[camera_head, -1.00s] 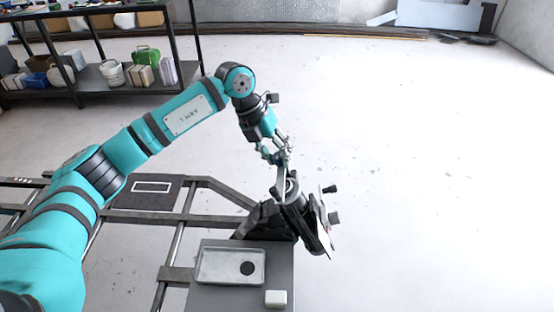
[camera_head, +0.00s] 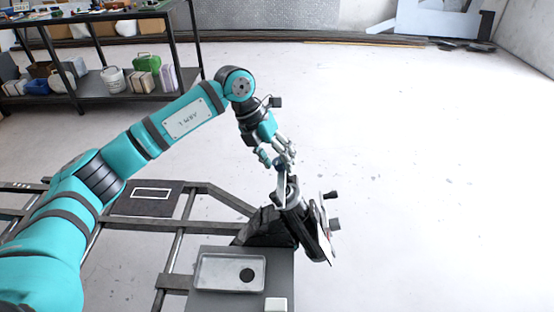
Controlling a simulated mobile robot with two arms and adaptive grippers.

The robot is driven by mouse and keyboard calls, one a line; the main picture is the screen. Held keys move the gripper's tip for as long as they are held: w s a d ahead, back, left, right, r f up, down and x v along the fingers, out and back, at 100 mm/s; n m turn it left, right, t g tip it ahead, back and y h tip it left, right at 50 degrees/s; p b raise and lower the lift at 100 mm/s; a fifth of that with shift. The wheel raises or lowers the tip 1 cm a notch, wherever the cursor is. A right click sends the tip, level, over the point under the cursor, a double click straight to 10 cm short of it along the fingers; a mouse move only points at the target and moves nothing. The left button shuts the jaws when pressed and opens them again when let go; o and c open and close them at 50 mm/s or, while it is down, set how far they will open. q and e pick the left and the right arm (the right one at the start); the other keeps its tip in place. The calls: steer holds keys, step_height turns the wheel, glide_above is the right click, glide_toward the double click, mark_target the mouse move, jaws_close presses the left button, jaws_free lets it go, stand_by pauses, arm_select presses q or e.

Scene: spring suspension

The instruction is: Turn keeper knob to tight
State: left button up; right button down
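The dark suspension unit (camera_head: 292,222) stands tilted at the end of the frame, with a grey cylindrical part and a thin upright lever-like piece (camera_head: 280,186) on top. Two small dark knobs stick out on its right side, an upper one (camera_head: 331,195) and a lower one (camera_head: 335,224). I cannot tell which part is the keeper knob. My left gripper (camera_head: 278,160) is just above the upright piece, its fingers spread apart. Whether they touch it is too small to tell. My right gripper is not in view.
A grey stand with a shallow metal tray (camera_head: 215,287) holding a black disc (camera_head: 247,275) is in front of the unit, with a white block (camera_head: 276,305) beside it. Metal rails (camera_head: 175,240) run left. A loaded shelf (camera_head: 95,92) stands at the back left. The floor right is clear.

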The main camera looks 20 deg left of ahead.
arm_select(q)
steer(key=shift+a+r, duration=0.1)
steer(key=shift+r, duration=0.1)
steer(key=v, duration=1.1)
steer(key=shift+r, duration=0.25)
steer(key=shift+s+f, duration=0.15)
steer(key=shift+s, duration=0.05)
